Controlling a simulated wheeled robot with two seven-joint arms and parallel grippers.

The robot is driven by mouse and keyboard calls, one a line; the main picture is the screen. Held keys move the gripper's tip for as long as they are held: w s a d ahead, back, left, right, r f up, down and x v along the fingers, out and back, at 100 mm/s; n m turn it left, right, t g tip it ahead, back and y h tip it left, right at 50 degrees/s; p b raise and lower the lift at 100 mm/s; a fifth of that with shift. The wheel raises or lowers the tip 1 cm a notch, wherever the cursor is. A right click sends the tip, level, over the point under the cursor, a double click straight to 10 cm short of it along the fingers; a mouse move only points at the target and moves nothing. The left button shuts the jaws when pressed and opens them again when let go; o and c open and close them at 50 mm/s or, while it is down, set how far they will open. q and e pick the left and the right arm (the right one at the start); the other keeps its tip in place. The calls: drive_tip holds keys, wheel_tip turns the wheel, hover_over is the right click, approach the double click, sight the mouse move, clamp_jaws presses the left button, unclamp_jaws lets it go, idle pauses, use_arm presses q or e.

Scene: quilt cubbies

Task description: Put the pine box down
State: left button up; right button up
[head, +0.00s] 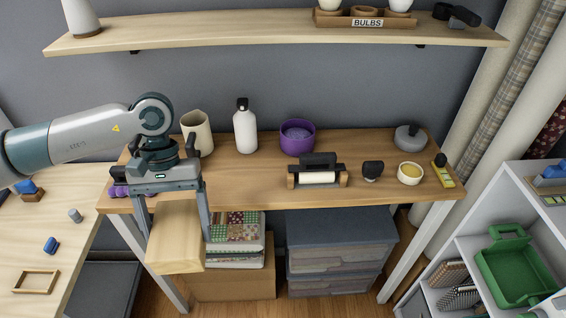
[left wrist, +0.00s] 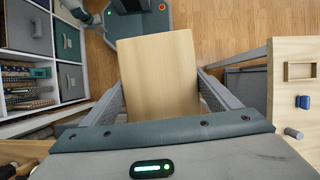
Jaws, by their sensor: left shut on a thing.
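The pine box (head: 177,248) is a plain pale wooden block at the front left of the wooden table (head: 240,180). My left gripper (head: 176,228) is shut on it, with one finger along each side. In the head view the box overlaps the table's front edge and extends past it toward me; I cannot tell whether it touches the tabletop. In the left wrist view the box (left wrist: 158,75) sits between both fingers, with floor beyond it. My right gripper is not in view.
A beige pitcher (head: 197,132), white bottle (head: 245,127) and purple pot (head: 297,138) stand along the back of the table. A roller (head: 317,172) and yellow bowl (head: 410,173) stand further right. Folded quilts (head: 238,232) lie below. A side table (head: 45,265) is at left.

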use_arm(q)
drive_tip(key=w+d+n+t+h+b, duration=0.1)
drive_tip(key=w+d+n+t+h, duration=0.1)
drive_tip(key=d+n, duration=0.4)
drive_tip(key=w+d+n+t+h+b, duration=0.2)
drive_tip(key=d+n, duration=0.5)
drive_tip(key=n, duration=0.4)
drive_tip(key=shift+r+t, duration=0.3)
drive_tip(key=shift+r, duration=0.1)
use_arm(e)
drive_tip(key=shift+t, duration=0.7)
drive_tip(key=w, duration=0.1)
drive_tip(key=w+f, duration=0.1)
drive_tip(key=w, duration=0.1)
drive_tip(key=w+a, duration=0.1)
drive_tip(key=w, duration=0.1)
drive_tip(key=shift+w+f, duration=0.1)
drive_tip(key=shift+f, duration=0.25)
use_arm(q)
drive_tip(key=shift+r, duration=0.1)
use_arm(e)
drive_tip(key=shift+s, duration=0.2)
